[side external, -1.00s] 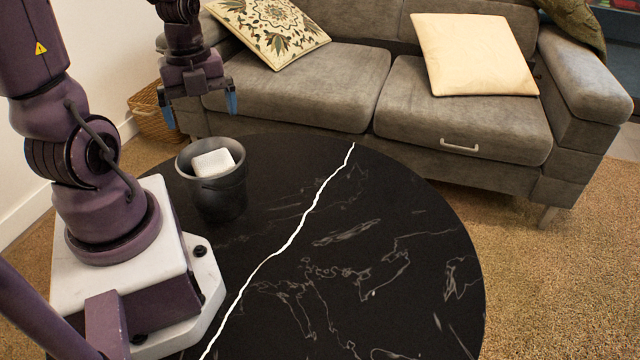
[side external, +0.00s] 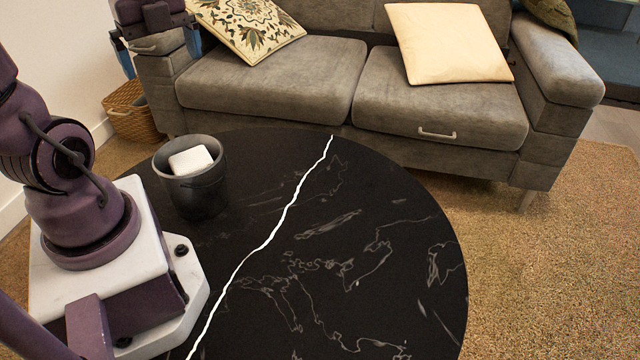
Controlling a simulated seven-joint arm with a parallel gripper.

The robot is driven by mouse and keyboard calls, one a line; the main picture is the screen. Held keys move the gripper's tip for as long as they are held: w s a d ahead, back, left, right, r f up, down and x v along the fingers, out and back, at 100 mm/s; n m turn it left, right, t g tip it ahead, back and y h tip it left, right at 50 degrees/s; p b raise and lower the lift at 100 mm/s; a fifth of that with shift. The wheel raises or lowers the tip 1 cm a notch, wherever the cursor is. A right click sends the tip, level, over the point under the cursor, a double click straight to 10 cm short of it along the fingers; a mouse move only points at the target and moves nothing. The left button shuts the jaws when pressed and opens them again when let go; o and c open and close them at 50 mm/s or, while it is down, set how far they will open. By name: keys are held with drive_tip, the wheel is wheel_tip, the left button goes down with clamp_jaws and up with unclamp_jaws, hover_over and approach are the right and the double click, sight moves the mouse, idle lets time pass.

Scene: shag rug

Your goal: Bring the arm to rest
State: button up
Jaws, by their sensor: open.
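My gripper (side external: 160,57) is at the upper left of the side external view, above and beyond the round table. Its blue-tipped fingers are spread wide apart with nothing between them. It is clear of the black bucket (side external: 198,192), which stands upright on the table below it. A white block (side external: 190,161) sits inside the bucket, its top showing near the rim. The lower part of the block is hidden by the bucket's wall.
The round black marble-patterned table (side external: 350,260) is bare to the right of the bucket. A grey sofa (side external: 440,110) with a cream cushion (side external: 446,44) and a patterned cushion (side external: 247,26) stands behind it. A wicker basket (side external: 132,112) is on the floor at left.

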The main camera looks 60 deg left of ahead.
drive_tip(key=w+d+r+n+t, duration=0.1)
drive_tip(key=d+r+n+t, duration=0.1)
drive_tip(key=d+n, duration=0.5)
drive_tip(key=w+d+r+n+t, duration=0.1)
drive_tip(key=d+r+n+t, duration=0.1)
drive_tip(key=d+n, duration=0.6)
drive_tip(key=shift+w+d+n+t, duration=0.2)
drive_tip(key=shift+w+n+t, duration=0.15)
drive_tip(key=shift+n+t, duration=0.45)
drive_tip(key=shift+r, duration=0.1)
idle(0.5)
